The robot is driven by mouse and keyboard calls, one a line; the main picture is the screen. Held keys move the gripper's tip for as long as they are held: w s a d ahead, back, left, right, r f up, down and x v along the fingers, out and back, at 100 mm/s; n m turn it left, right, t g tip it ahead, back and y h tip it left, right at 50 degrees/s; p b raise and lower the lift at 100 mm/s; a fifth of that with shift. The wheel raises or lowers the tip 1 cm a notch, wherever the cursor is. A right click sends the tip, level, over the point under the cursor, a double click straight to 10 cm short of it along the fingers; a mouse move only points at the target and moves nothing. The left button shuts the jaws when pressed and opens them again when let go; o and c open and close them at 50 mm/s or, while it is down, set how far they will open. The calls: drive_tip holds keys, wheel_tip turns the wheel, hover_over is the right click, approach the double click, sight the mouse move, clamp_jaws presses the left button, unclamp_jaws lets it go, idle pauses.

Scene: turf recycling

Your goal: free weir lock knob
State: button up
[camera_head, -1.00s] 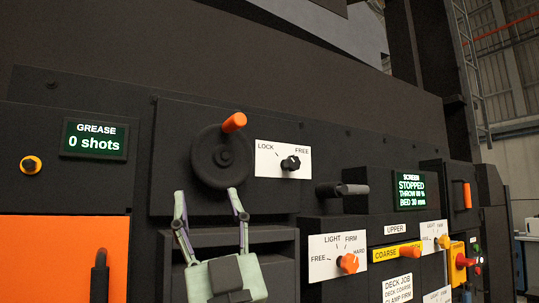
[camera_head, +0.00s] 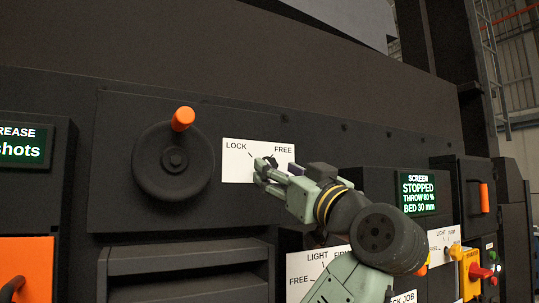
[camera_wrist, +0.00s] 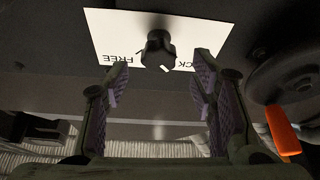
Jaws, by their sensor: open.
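The weir lock knob (camera_wrist: 158,47) is a small black lobed knob on a white LOCK/FREE plate (camera_head: 235,164). In the wrist view the plate is upside down, with FREE on the left and LOCK on the right. A small white mark shows at the knob's lower edge, leaning slightly to the LOCK side. My gripper (camera_wrist: 160,76) is open and empty, its purple-padded fingers either side of the knob's line and apparently short of it. In the head view my gripper (camera_head: 261,172) covers most of the knob, so contact cannot be told there.
A black handwheel (camera_head: 170,188) with an orange handle (camera_head: 183,118) stands left of the plate. Right of my arm are the SCREEN display (camera_head: 417,193), reading STOPPED, and a yellow-and-red switch (camera_head: 472,270). A ledge (camera_head: 190,258) juts out below.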

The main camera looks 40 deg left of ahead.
drive_tip(key=shift+p+x, duration=0.7)
drive_tip(key=shift+x, duration=1.5)
drive_tip(key=c, duration=1.1)
drive_tip(key=shift+c, duration=0.2)
